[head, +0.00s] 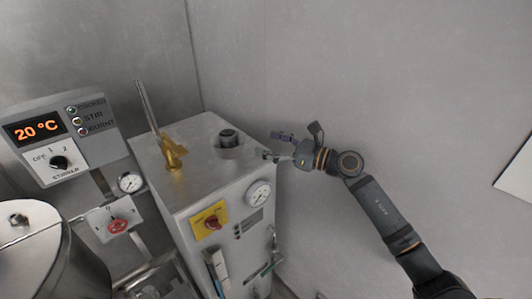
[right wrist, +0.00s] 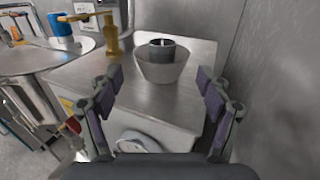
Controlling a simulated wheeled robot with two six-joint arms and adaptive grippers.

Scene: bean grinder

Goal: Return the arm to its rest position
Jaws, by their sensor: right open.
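My right gripper (head: 272,146) is at the right end of the steel grinder cabinet (head: 186,192) in the head view, beside the round grey hopper (head: 229,150) on its top. In the right wrist view its two fingers (right wrist: 158,100) are spread wide with nothing between them, and the hopper (right wrist: 162,68) with a dark cylinder (right wrist: 161,47) inside stands beyond them. The gripper is apart from the hopper. My right arm reaches in from the lower right. My left gripper is not in either view.
A brass fitting with a lever (head: 172,152) stands on the cabinet top. A gauge (head: 258,194) and a yellow-plated red switch (head: 211,222) are on its front. A control box reading 20 °C (head: 62,130) and a steel vessel (head: 38,245) are at left. A bare wall is behind.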

